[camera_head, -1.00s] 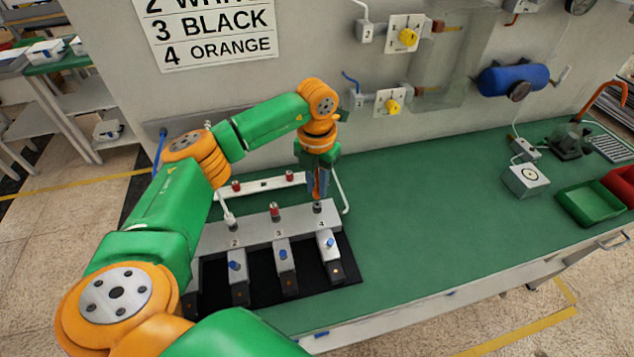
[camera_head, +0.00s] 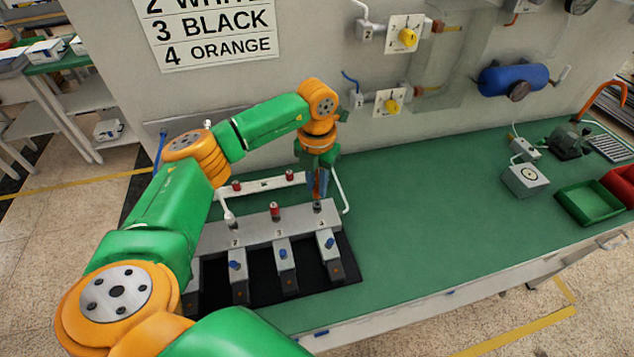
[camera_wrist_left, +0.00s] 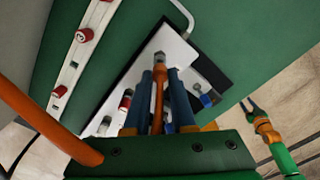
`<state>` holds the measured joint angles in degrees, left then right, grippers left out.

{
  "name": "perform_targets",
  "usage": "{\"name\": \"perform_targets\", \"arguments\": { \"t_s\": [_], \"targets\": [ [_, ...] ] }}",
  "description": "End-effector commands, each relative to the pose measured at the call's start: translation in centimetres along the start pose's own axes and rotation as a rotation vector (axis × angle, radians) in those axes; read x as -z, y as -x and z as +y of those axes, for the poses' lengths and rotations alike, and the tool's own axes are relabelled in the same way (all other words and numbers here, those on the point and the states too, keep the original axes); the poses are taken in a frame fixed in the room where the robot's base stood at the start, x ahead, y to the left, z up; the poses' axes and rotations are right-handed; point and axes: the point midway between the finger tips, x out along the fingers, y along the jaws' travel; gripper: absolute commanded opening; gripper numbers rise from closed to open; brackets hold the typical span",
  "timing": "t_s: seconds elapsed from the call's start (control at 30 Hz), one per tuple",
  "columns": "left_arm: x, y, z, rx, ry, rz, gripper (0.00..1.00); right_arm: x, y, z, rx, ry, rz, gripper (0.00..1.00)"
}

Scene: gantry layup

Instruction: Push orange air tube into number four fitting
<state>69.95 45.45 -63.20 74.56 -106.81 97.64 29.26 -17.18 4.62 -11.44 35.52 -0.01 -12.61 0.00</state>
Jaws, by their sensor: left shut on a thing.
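My left gripper (camera_head: 319,192) points down at the number four fitting (camera_head: 318,206) on the grey manifold block (camera_head: 256,231). In the left wrist view its two blue fingers (camera_wrist_left: 160,78) are shut on the orange air tube (camera_wrist_left: 158,98). The tube runs between the fingers, its end at the number four fitting (camera_wrist_left: 159,56); whether it is inside the fitting cannot be told. Another length of orange tube crosses the left of that view. My right gripper (camera_wrist_left: 249,104) shows small at the right of the left wrist view, open and away from the block.
Fitting three (camera_head: 275,210) has a red collar, and a white tube meets fitting two (camera_head: 230,219). A white rail (camera_head: 262,185) with red fittings lies behind the block. A white tube curves close right of the gripper.

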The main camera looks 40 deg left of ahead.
Motion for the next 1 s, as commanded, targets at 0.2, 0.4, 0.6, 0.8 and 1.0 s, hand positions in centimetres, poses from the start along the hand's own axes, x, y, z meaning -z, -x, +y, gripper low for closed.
{"name": "perform_targets", "arguments": {
  "t_s": [0.2,0.4,0.6,0.8,1.0],
  "targets": [
    [0.0,-0.2,0.0,0.000,0.000,0.000,0.00,0.0,-0.1,0.0,0.000,0.000,0.000,0.50],
    [0.0,-0.7,0.0,0.000,0.000,0.000,0.00,-0.1,-0.6,0.0,0.000,0.000,0.000,0.50],
    [0.0,-1.2,0.0,0.000,0.000,0.000,0.00,-0.1,-0.9,0.0,0.000,0.000,0.000,0.50],
    [0.0,-1.7,0.0,0.000,0.000,0.000,0.00,-0.1,-1.3,-0.1,0.000,0.000,0.000,0.50],
    [0.0,-2.2,0.0,0.000,0.000,0.001,0.00,-0.2,-1.7,-0.1,0.001,0.000,0.000,0.50]
  ]
}}
